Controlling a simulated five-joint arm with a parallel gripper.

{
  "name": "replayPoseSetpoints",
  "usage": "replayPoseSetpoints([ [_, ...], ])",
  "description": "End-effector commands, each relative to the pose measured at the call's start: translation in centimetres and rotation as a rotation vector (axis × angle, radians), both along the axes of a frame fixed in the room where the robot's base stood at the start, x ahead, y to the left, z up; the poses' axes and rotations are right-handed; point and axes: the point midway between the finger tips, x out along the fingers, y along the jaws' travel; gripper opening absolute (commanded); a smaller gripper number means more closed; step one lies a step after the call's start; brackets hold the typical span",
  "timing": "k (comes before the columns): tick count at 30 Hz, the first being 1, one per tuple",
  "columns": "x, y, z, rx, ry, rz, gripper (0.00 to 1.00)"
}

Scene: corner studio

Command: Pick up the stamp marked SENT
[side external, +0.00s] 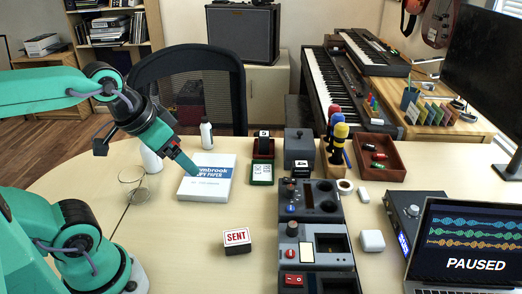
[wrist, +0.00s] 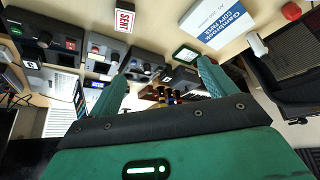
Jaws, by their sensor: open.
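My gripper (side external: 190,164) is over the white and blue copy paper pack (side external: 208,178), up and to the left of the stamp in the side view. In the wrist view my gripper (wrist: 158,82) has its two green fingers spread wide with nothing between them. It is well apart from the stamp.
A red tray (side external: 379,158), a holder with microphones (side external: 335,145), a white bottle (side external: 206,133) and a glass (side external: 132,180) stand farther back. Bare desk (side external: 180,250) lies left of the stamp.

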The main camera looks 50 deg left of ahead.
Motion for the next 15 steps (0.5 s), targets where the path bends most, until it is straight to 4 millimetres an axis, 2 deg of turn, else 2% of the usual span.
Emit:
replayPoseSetpoints([
  [8, 0.6, -0.3, -0.5, -0.027, 0.025, 0.038, 0.84],
  [15, 2.3, -1.5, -2.4, -0.107, 0.108, 0.176, 0.84],
])
